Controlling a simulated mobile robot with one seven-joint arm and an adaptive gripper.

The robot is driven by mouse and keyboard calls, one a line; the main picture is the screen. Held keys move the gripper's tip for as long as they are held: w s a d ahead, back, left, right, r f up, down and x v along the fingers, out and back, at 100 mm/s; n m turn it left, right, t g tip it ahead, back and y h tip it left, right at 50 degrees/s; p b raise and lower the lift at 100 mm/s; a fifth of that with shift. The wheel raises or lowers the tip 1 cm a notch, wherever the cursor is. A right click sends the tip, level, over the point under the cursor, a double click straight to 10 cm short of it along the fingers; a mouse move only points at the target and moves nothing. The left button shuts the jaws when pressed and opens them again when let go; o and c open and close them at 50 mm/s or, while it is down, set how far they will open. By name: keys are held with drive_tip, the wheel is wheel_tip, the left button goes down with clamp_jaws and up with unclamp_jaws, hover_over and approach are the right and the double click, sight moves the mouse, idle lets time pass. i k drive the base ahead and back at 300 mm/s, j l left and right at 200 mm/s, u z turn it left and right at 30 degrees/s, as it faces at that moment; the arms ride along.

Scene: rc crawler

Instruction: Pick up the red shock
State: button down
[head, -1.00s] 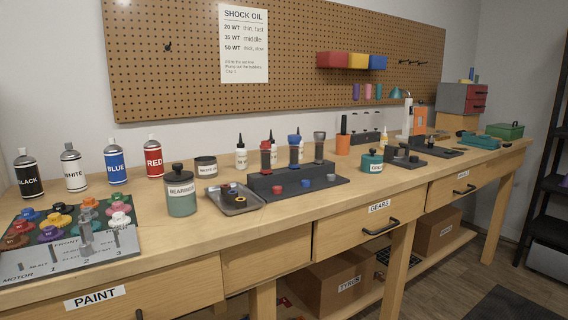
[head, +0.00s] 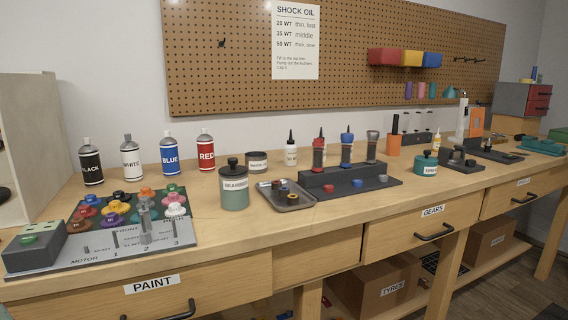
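The red shock (head: 319,153) stands upright in the dark shock stand (head: 345,178) on the workbench, right of the picture's middle. My gripper is not in view.
A metal tray (head: 298,205) with small parts and the bearings jar (head: 234,187) stand left of the stand. Spray cans (head: 207,152) and the motor board (head: 178,239) are farther left. Bare bench top lies in front of the stand.

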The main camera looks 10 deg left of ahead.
sight(318, 144)
drive_tip(key=i+l+u, duration=0.3)
drive_tip(key=u, duration=0.2)
drive_tip(key=i+l+u, duration=0.2)
drive_tip(key=l+u, duration=0.25)
drive_tip(key=i+l+u, duration=0.2)
drive_tip(key=l+u, duration=0.3)
drive_tip(key=j, duration=0.1)
